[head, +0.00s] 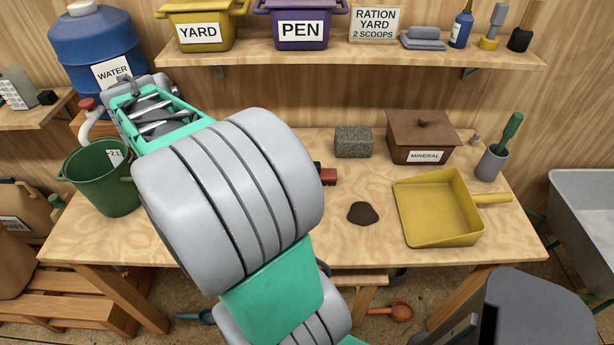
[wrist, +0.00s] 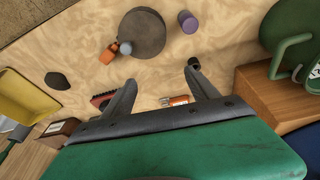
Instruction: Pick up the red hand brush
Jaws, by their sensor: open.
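The red hand brush shows only in part in the head view (head: 328,176), as a red block with a dark part beside my arm. The arm hides the rest. In the wrist view, a red piece with dark edges, which looks like the brush (wrist: 101,100), lies on the table just left of my left finger, partly covered by it. My gripper (wrist: 160,76) is open above the tabletop, its fingers spread with bare wood between them.
A yellow dustpan (head: 468,227), dark lump (head: 362,213), grey block (head: 353,142) and brown mineral box (head: 408,156) stand on the table. The wrist view shows a round grey-brown disc (wrist: 143,32), purple cylinder (wrist: 187,20) and orange-and-white item (wrist: 176,100). A green bucket (head: 103,180) stands left.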

